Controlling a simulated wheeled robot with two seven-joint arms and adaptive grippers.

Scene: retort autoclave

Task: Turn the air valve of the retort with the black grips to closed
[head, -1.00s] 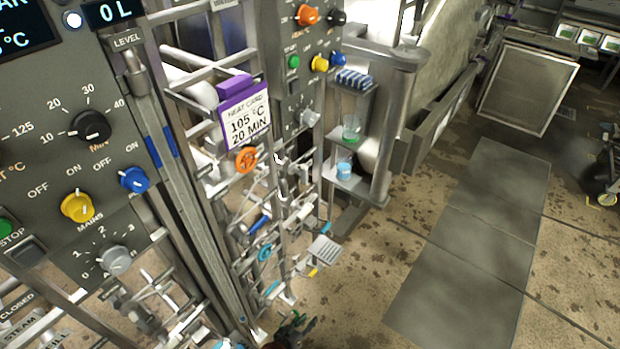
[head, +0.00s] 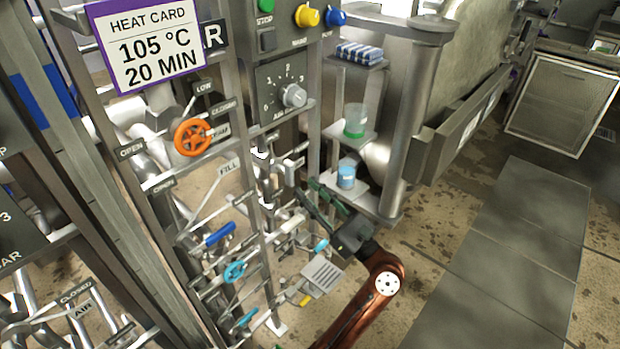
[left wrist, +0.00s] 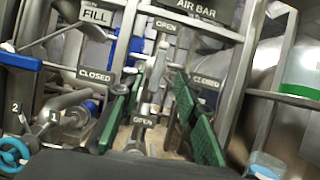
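My left gripper (head: 307,188) reaches in from the lower right, in front of the pipework under the right-hand AIR BAR panel (head: 283,90). In the left wrist view its two green-padded fingers (left wrist: 158,112) are apart. A pale metal valve lever (left wrist: 154,78) shows between and beyond them, close to OPEN labels, with CLOSED labels on either side. I see no contact with it. In the head view small metal valve parts (head: 290,165) are just beyond the fingertips, partly hidden. I cannot make out black grips. My right gripper is not in view.
An orange handwheel (head: 193,137), a blue lever (head: 220,234) and a light-blue wheel (head: 235,271) are on the pipe rack to the left. Shelves with a green beaker (head: 355,121) and blue beaker (head: 346,176) stand close right of the gripper. Floor at right is clear.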

